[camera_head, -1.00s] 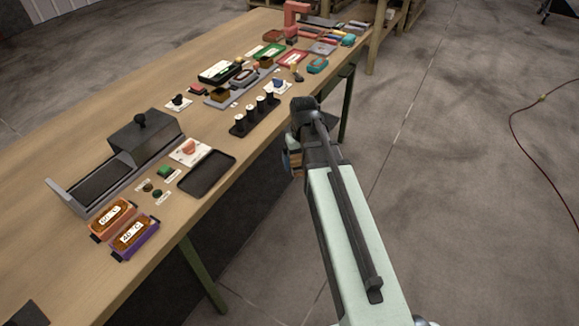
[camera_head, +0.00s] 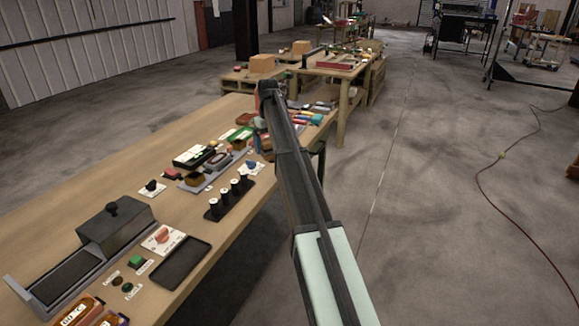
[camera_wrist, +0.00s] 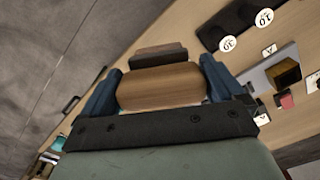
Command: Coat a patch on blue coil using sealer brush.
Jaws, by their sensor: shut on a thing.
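My gripper (camera_wrist: 158,85) is shut on a wooden-handled tool, which I take to be the sealer brush (camera_wrist: 160,88); its brown block and a darker part beyond it show between the blue fingers in the wrist view. Its bristles cannot be made out. In the head view my arm hides most of the gripper, beside the bench's right edge. A small blue piece on a white card, likely the blue coil (camera_head: 252,165), lies on the bench just left of my arm, apart from the gripper as far as I can tell.
Grey fixtures (camera_head: 196,181) lie left of the coil. Open floor is on the right.

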